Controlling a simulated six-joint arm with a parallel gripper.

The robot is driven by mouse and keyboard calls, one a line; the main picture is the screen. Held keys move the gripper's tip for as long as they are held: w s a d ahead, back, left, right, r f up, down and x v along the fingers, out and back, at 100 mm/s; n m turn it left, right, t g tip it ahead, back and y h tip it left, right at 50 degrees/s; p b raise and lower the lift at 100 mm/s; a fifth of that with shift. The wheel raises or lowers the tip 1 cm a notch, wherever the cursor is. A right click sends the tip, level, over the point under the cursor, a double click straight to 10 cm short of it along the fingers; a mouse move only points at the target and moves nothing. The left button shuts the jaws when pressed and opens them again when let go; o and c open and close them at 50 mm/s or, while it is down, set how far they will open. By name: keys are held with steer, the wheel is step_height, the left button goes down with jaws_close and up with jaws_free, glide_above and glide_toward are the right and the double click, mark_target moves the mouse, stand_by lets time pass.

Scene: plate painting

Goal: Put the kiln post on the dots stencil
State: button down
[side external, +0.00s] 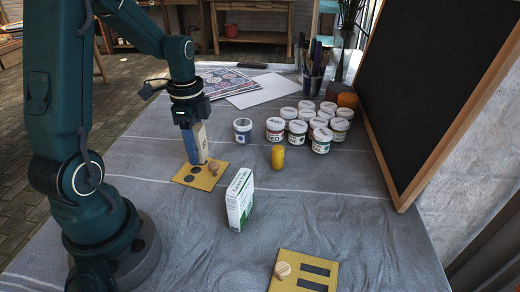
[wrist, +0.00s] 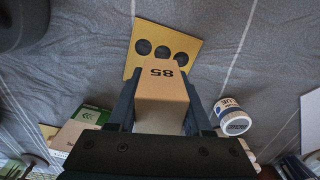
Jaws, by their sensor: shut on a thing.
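The kiln post is a tan block marked 85 (wrist: 162,95), held between the fingers of my gripper (wrist: 160,100). In the side view my gripper (side external: 197,152) points down over the dots stencil (side external: 183,180), a yellow plate with dark round holes and a small wooden knob. In the wrist view the dots stencil (wrist: 152,30) shows its row of three dark holes beyond the post's end. The post and fingers hide its near part. I cannot tell whether the post touches the plate.
A green and white box (side external: 240,200) stands right of the stencil, with a yellow cylinder (side external: 278,157) behind it. A blue-labelled jar (side external: 243,131) and several paint jars (side external: 298,126) stand further back. A stencil with two bars (side external: 311,270) lies in front.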

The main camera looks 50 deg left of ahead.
steer(key=shift+f, duration=1.9)
steer(key=shift+f, duration=0.1)
steer(key=shift+c, duration=1.6)
jaws_free()
